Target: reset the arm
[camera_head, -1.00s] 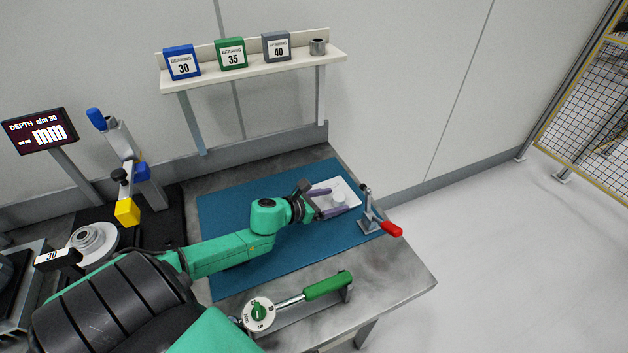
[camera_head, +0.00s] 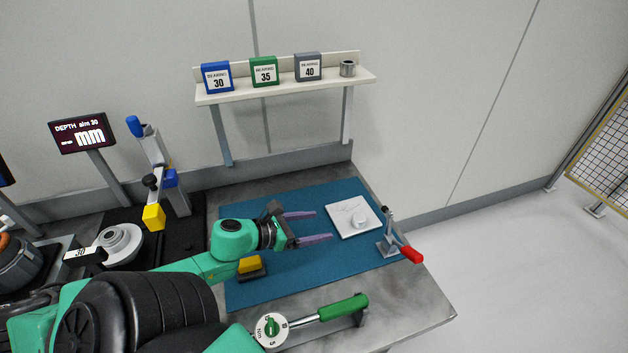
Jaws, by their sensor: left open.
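My left arm comes in from the lower left over the blue mat (camera_head: 350,189). Its gripper (camera_head: 329,226) is open, with two purple fingers pointing right and nothing between them. My right gripper is out of view.
A toggle clamp with a red handle (camera_head: 411,255) stands at the mat's right edge. A green-handled torque wrench (camera_head: 343,307) lies in front. A blue and yellow press (camera_head: 158,175) and depth display (camera_head: 81,133) stand left. The shelf (camera_head: 285,92) holds bearing boxes.

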